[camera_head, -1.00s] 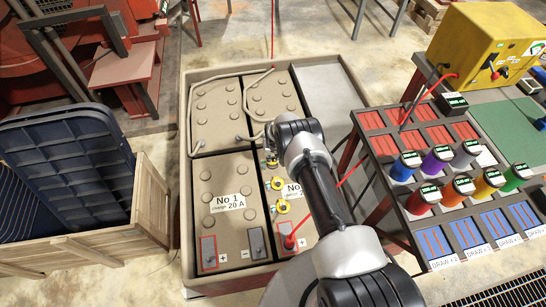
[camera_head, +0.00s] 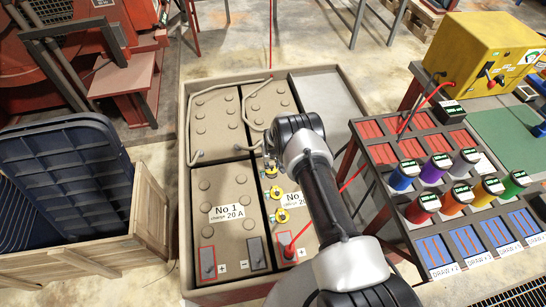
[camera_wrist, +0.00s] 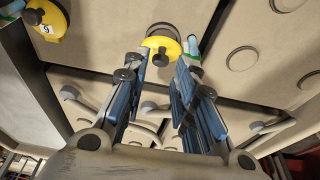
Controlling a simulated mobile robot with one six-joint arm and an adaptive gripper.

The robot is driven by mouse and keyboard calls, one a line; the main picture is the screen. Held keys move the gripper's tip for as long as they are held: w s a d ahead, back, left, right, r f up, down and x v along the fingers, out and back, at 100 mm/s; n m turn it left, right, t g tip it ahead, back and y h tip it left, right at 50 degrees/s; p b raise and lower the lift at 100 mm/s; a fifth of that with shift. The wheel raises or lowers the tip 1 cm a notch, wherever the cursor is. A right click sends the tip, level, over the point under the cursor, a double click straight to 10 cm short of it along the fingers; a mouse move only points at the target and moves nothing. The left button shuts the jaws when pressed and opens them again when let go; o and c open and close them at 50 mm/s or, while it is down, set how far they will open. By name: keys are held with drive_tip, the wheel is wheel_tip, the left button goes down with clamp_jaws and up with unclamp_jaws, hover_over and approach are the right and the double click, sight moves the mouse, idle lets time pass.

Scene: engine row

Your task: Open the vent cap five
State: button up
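Yellow vent caps show on battery No 2 in the head view: one (camera_head: 281,215) nearest the front, one (camera_head: 276,193) behind it, and one (camera_head: 270,172) partly hidden beside my gripper (camera_head: 268,157). In the wrist view, a yellow cap with a dark knob (camera_wrist: 163,42) lies just beyond and between my fingertips (camera_wrist: 160,66). Its number is not legible.
Battery No 1 (camera_head: 228,185) is beside battery No 2 in a shallow tray (camera_head: 182,230). Cables (camera_head: 195,100) run over the rear batteries. A red lead (camera_head: 300,238) rises from a front terminal. A bench with coloured pots (camera_head: 422,207) is on the right; a blue bin (camera_head: 70,170) is on the left.

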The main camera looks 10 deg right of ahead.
drive_tip(key=v, duration=0.9)
drive_tip(key=s+r+t+p, duration=0.1)
drive_tip(key=s+r+p, duration=0.25)
drive_tip(key=p, duration=0.35)
drive_tip(key=b, duration=0.7)
approach(272, 167)
drive_tip(key=shift+t, duration=0.3)
drive_tip(key=x, duration=0.8)
drive_tip(key=shift+s+f, duration=0.1)
drive_tip(key=shift+f, duration=0.05)
drive_tip(key=shift+c, duration=0.5)
clamp_jaws()
